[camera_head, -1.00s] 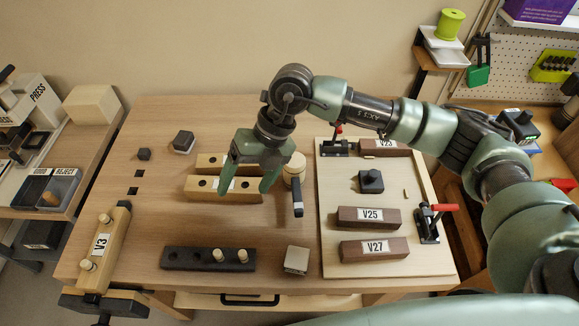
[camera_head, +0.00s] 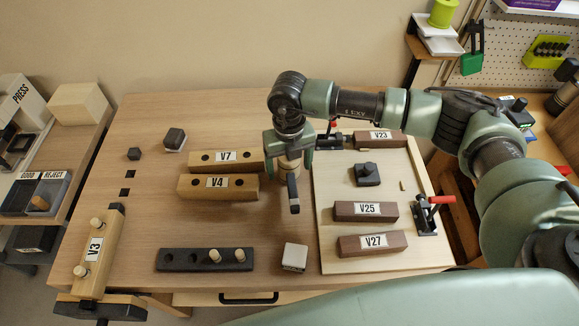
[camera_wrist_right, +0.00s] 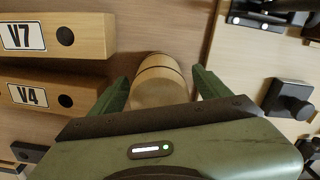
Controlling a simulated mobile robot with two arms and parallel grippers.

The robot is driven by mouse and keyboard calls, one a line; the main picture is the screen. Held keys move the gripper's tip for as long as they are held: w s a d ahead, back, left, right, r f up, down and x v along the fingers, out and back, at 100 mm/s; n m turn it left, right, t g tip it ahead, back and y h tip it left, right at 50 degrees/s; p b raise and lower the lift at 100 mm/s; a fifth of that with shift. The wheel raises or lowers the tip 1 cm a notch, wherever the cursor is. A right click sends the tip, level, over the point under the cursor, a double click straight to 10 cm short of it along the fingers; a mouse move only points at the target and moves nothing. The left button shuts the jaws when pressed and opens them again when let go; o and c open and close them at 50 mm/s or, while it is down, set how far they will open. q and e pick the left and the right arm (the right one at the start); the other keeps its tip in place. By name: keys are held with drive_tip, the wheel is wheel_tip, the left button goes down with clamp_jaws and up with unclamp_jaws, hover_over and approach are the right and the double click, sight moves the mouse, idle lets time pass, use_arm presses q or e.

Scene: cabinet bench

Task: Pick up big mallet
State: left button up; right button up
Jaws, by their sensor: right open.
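The big mallet has a pale cylindrical wooden head (camera_head: 289,165) with a dark-gripped handle (camera_head: 293,194) that points toward the front of the bench. In the right wrist view the mallet head (camera_wrist_right: 158,82) shows between the two green fingers. My right gripper (camera_head: 289,152) is open above and around the head, with one finger on each side. I cannot tell whether the fingers touch it. The underside of the head is hidden. My left gripper is not in view.
Blocks V7 (camera_head: 247,157) and V4 (camera_head: 196,187) lie close to the left of the mallet. A pale board (camera_head: 326,254) with blocks V25 (camera_head: 349,212) and V27 (camera_head: 352,247) is to the right. A small pale-topped block (camera_head: 295,257) stands in front.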

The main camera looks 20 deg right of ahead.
drive_tip(key=shift+f, duration=0.1)
drive_tip(key=shift+c, duration=0.6)
drive_tip(key=c, duration=1.5)
wheel_tip(320, 180, up, 20)
drive_tip(key=b, duration=0.4)
